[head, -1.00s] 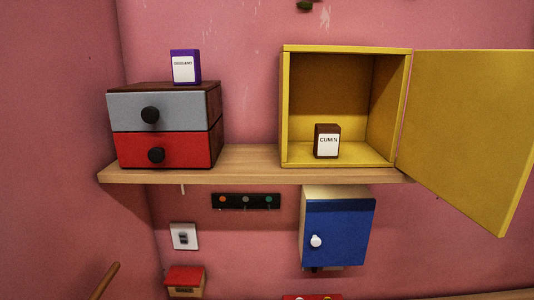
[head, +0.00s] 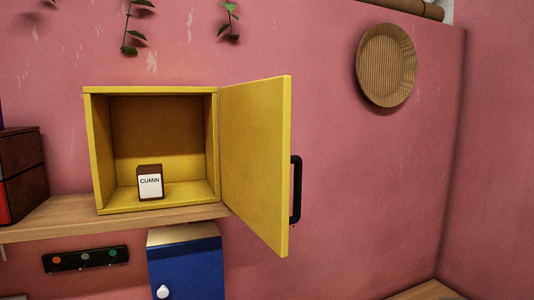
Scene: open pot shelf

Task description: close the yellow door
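The yellow door (head: 254,160) stands wide open in the head view, hinged on the right side of the yellow cabinet (head: 88,150). It swings out toward me and to the right. A black bar handle (head: 296,189) shows at its right edge, on the outer face, which is mostly hidden from here. A brown box labelled CUMIN (head: 150,183) stands upright inside the cabinet on its floor. My gripper is not in view.
The cabinet sits on a wooden shelf (head: 55,217). A blue-doored cabinet (head: 186,271) hangs below. A dark drawer unit (head: 22,175) stands at the left. A woven round plate (head: 386,66) hangs on the wall. The space right of the door looks clear.

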